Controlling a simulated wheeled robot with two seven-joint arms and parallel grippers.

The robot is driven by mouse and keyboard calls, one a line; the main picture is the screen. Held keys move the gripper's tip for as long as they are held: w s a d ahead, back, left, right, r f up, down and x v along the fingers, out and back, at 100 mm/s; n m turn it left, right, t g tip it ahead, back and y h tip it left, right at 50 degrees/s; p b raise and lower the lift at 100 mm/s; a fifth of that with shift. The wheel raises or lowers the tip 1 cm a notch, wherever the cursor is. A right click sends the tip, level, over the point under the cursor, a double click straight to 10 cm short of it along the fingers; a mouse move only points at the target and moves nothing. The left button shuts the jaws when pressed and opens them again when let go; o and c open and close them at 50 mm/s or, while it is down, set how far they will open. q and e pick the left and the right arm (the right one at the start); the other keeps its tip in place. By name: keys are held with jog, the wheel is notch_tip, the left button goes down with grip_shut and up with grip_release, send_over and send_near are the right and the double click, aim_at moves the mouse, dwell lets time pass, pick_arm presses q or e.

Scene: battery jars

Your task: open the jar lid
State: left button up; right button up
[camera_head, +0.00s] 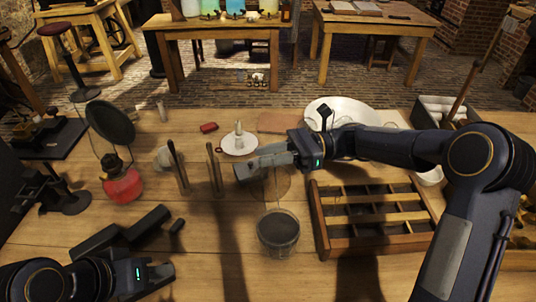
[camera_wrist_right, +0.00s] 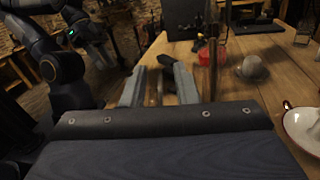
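A round glass jar (camera_head: 278,236) with a dark grey top stands on the table at the middle front in the head view. I cannot tell whether that top is a lid or the dark inside. Behind it a round, brownish, see-through shape (camera_head: 272,186) shows partly under my right gripper (camera_head: 240,170); what it is I cannot tell. My right gripper is behind the jar and apart from it. In the right wrist view its two fingers (camera_wrist_right: 158,85) are apart with nothing held. My left gripper (camera_head: 168,276) is low at the left front, away from the jar; its opening is unclear.
A wooden compartment tray (camera_head: 318,225) lies right of the jar. A red lantern (camera_head: 122,183) and upright tools (camera_head: 214,170) stand to the left. A white saucer (camera_head: 226,148) and a large white basin (camera_head: 375,108) are behind. Black blocks (camera_head: 148,222) lie near my left gripper.

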jog(key=shift+a, duration=0.25)
grip_shut()
jog(key=shift+s, duration=0.1)
